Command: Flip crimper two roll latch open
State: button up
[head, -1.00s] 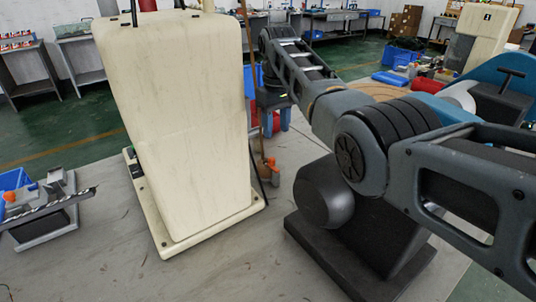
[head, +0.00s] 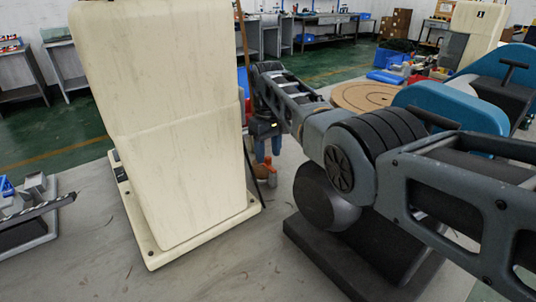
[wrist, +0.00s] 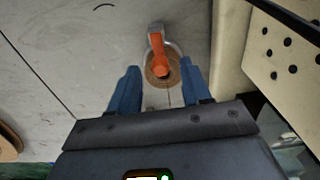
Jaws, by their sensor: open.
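An orange roll latch lever (head: 268,172) stands low beside the tall cream machine (head: 175,130), whose number I cannot see. The lever (wrist: 158,50) also shows in the wrist view, with a grey metal loop around its top and a round brown base below. My gripper (head: 268,150) is just above it, blue fingers pointing down. In the wrist view my gripper (wrist: 160,82) is open and empty, one finger on each side of the lever's lower end. I cannot tell whether either finger touches it.
The cream machine's perforated side plate (wrist: 285,50) is close on the right in the wrist view. A round wooden disc (head: 362,96) and blue casings (head: 440,112) stand behind my arm. A grey tool rack (head: 35,215) is at the left.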

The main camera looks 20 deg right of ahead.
jog(key=shift+f, duration=0.55)
grip_shut()
